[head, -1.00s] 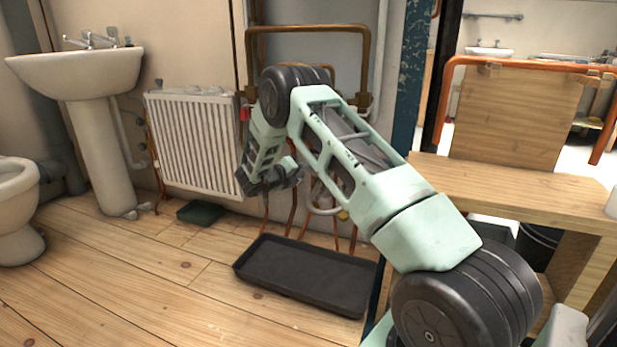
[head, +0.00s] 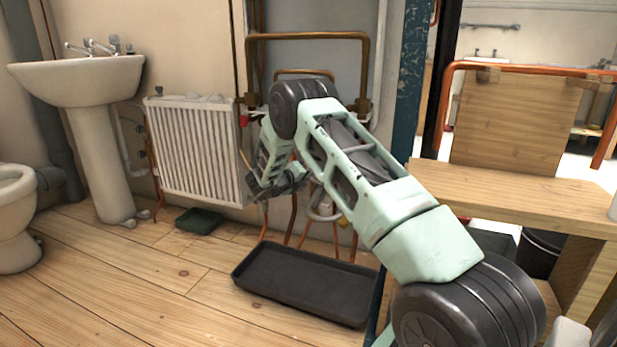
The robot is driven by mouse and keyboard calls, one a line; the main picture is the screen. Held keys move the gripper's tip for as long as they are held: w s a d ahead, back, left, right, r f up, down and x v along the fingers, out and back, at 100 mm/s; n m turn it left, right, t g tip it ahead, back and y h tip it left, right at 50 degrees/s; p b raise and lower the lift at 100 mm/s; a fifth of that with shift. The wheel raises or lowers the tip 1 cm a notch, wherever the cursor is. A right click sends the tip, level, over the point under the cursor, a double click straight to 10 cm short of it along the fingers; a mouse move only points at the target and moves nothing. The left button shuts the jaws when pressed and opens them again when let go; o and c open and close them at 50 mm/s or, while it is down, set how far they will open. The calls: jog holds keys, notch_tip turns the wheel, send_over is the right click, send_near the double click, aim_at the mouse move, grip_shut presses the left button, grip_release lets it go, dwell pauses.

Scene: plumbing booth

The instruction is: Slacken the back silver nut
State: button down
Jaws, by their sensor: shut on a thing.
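My gripper (head: 268,193) is low in front of the pipework, to the right of the radiator's lower right corner. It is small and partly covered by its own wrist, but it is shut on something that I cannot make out. The back silver nut cannot be picked out; my arm covers much of the pipework. Copper pipes (head: 293,222) run down to the floor beside and behind the gripper. A pale curved pipe fitting (head: 322,208) shows just right of the gripper.
A white radiator (head: 200,150) stands left of my gripper. A black tray (head: 300,283) lies on the floor below the pipes, with a small green tray (head: 199,220) farther left. A wooden bench (head: 510,195) stands at the right. The floor at front left is clear.

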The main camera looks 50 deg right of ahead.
jog(key=shift+f, duration=0.1)
jog(key=shift+w+a+f+n+g+h+p, duration=0.1)
jog(key=shift+w+f+n+g+h+p, duration=0.1)
jog(key=shift+f+n+h+p, duration=0.3)
jog(key=shift+w+a+f+n+g+h+p, duration=0.1)
jog(key=shift+w+n+g+p, duration=0.15)
jog(key=shift+n, duration=0.45)
jog(key=shift+s+d+f+n+t+h, duration=0.15)
jog(key=shift+f+n+h, duration=0.6)
jog(key=shift+n, duration=1)
jog(key=shift+s+a+f+n+t+h, duration=0.15)
jog(key=shift+f+n+t+h, duration=0.25)
jog(key=shift+f+n, duration=1)
jog(key=shift+s+d+f+n+t+h, duration=0.15)
jog(key=shift+f+n+h, duration=0.45)
jog(key=shift+n, duration=1.55)
jog(key=shift+r+h, duration=0.1)
jog(key=shift+h, duration=0.15)
jog(key=c, duration=1.4)
grip_release()
jog(key=shift+c, duration=0.2)
